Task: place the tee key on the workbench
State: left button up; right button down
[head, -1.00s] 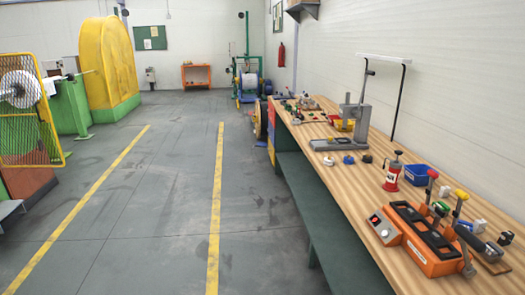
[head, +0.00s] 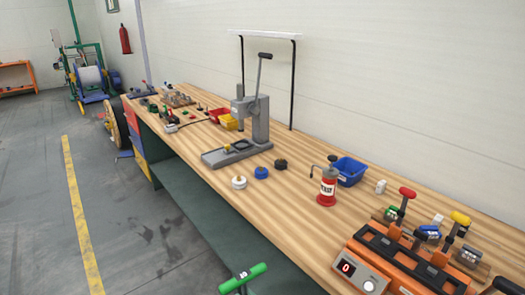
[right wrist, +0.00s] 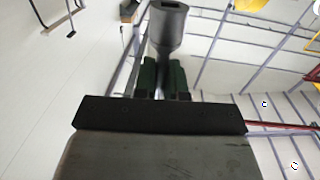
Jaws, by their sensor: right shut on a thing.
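The tee key shows at the bottom of the head view as a green crossbar (head: 243,278) with a dark, white-marked hub. It appears in front of the workbench's front edge. In the right wrist view the tee key's grey socket end (right wrist: 168,22) rises ahead of green parts. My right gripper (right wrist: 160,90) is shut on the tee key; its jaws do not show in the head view. The workbench (head: 290,228) has a striped wooden top and runs from lower right to upper left. My left gripper is in neither view.
White, blue and black round pieces lie before the press. Bare wood shows left of the bottle and fixture.

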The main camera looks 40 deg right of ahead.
aim_at(267, 212)
jog(key=i+j+z, duration=0.1)
jog(key=i+z, duration=0.35)
jog(key=i+j+z, duration=0.2)
jog(key=i+z, duration=0.2)
jog(key=i+j+z, duration=0.25)
jog(key=z, duration=0.2)
jog(key=i+j+z, duration=0.25)
jog(key=j+z, duration=0.15)
jog(key=j, duration=0.15)
jog(key=i+j+z, duration=0.2)
jog(key=j+z, duration=0.25)
jog(key=i+j+z, duration=0.1)
jog(key=j+z, duration=0.3)
jog(key=j, duration=0.25)
jog(key=j+z, duration=0.45)
jog(key=j, duration=0.15)
jog(key=k+j+z, duration=0.1)
jog(key=j+z, duration=0.3)
jog(key=j, duration=0.2)
jog(key=j+z, duration=0.1)
jog(key=j, duration=0.3)
